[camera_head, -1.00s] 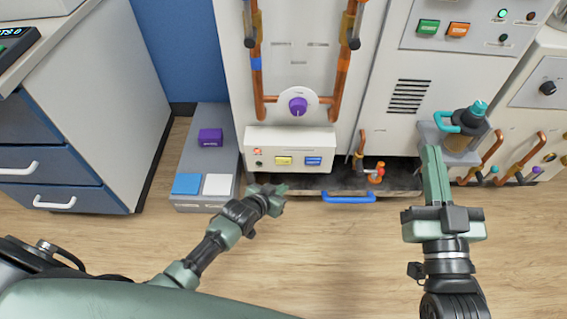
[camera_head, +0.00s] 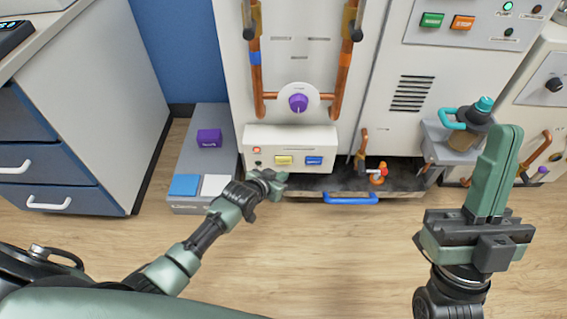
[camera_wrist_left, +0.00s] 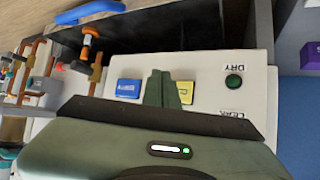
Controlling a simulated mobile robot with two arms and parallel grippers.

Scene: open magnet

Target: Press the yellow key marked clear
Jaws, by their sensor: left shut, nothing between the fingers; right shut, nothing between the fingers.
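The yellow key (camera_head: 284,160) sits on the front of a white control box, left of a blue key (camera_head: 314,161). Its marking is too small to read in the head view. In the left wrist view the yellow key (camera_wrist_left: 187,91) is partly hidden behind my left fingertips, with the blue key (camera_wrist_left: 128,88) beside it. My left gripper (camera_head: 281,178) is shut and empty, just below and in front of the yellow key; I cannot tell if it touches. My right gripper (camera_head: 508,132) is shut and empty, raised at the right, away from the keys.
A purple knob (camera_head: 298,103) sits above the box between copper pipes. A dark tray with a blue handle (camera_head: 350,198) lies below. A grey step (camera_head: 185,207) with blue, white and purple blocks stands left. A teal-topped bottle (camera_head: 463,137) is near my right gripper. The wooden floor is clear in front.

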